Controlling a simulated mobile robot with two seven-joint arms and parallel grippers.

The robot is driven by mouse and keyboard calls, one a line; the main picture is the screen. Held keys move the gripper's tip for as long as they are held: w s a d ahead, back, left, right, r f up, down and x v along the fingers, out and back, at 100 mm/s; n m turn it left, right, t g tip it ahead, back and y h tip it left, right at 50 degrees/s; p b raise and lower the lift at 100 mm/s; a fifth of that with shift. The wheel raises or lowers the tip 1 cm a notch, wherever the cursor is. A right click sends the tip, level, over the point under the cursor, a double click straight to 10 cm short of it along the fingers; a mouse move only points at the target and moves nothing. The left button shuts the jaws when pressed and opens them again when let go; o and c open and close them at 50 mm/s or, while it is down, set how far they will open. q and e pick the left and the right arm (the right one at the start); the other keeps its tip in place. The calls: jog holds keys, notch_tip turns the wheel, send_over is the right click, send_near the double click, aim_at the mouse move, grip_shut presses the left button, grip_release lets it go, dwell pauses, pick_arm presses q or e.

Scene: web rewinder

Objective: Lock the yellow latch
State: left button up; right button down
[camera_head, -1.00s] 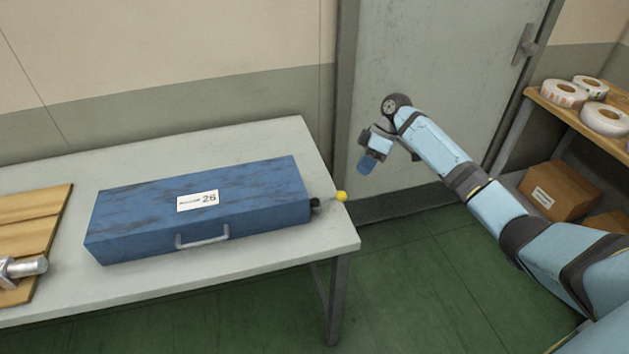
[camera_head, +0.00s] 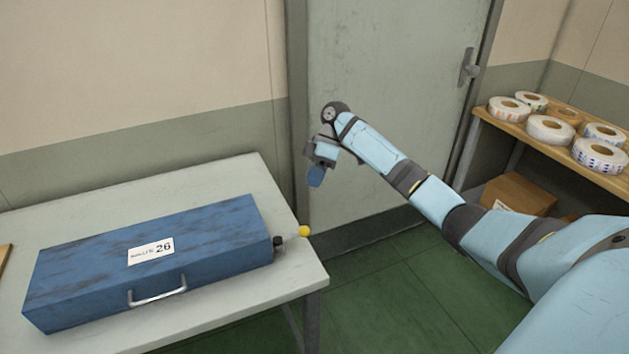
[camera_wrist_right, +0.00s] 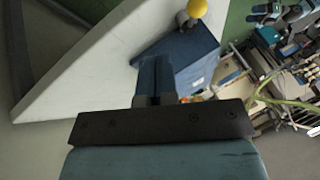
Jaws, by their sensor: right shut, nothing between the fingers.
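The yellow latch (camera_head: 304,231) is a small yellow ball on a short lever at the right end of the blue case (camera_head: 205,234). The case lies on the table near its right edge. In the right wrist view the yellow knob (camera_wrist_right: 197,8) shows at the top, next to the blue case (camera_wrist_right: 190,50). My right gripper (camera_head: 315,178) hangs above the table's right end, behind and above the knob, pointing down and apart from it. Its fingers (camera_wrist_right: 155,80) are shut and empty. My left gripper is not in view.
The table (camera_head: 230,308) has free room around the case. A grey door (camera_head: 390,100) stands behind my right arm. A wooden shelf (camera_head: 485,112) at right holds several tape rolls, with a cardboard box (camera_head: 518,192) below.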

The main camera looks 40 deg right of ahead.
aim_at(292, 236)
jog(key=s+a+f, duration=0.4)
jog(key=a+f, duration=0.2)
jog(key=shift+s+f, duration=0.15)
jog(key=shift+f, duration=0.1)
